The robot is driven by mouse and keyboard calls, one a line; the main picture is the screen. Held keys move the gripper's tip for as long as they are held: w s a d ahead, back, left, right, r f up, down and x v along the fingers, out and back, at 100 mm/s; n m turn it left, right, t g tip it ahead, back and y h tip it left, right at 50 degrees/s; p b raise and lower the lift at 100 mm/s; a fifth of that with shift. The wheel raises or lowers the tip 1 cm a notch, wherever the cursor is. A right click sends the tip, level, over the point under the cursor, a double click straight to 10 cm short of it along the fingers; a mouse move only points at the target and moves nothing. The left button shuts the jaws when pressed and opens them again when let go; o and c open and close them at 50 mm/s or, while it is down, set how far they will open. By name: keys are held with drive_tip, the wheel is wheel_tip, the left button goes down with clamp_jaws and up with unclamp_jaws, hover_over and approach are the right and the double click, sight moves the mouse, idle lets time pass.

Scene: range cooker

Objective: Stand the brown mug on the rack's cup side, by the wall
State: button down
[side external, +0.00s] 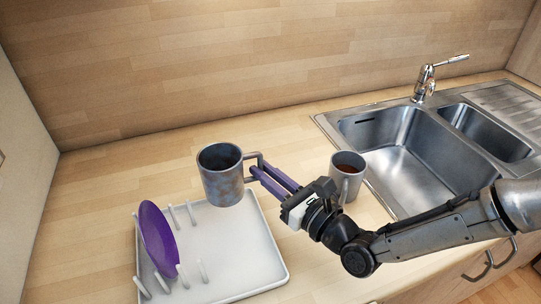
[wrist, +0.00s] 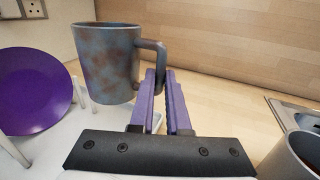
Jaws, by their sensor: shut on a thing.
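A blue-grey mug with rusty brown patches (side external: 221,175) is held upright above the back part of the white rack (side external: 270,240). My gripper (side external: 258,172) is shut on its handle, at the mug's right side. In the wrist view the mug (wrist: 105,62) fills the upper left, and the purple fingers (wrist: 160,85) pinch the handle. The mug appears clear of the rack, but its exact height is hard to judge. The rack has pegs on its left part, and its right part is a bare flat surface.
A purple plate (side external: 158,238) stands among the rack's pegs. A second grey mug with a reddish-brown inside (side external: 346,178) stands on the counter beside my gripper. The steel sink (side external: 400,150) is at the right. The wooden wall (side external: 200,60) runs behind, with free counter before it.

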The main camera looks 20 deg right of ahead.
drive_tip(key=shift+f, duration=3.5)
drive_tip(key=shift+f, duration=0.45)
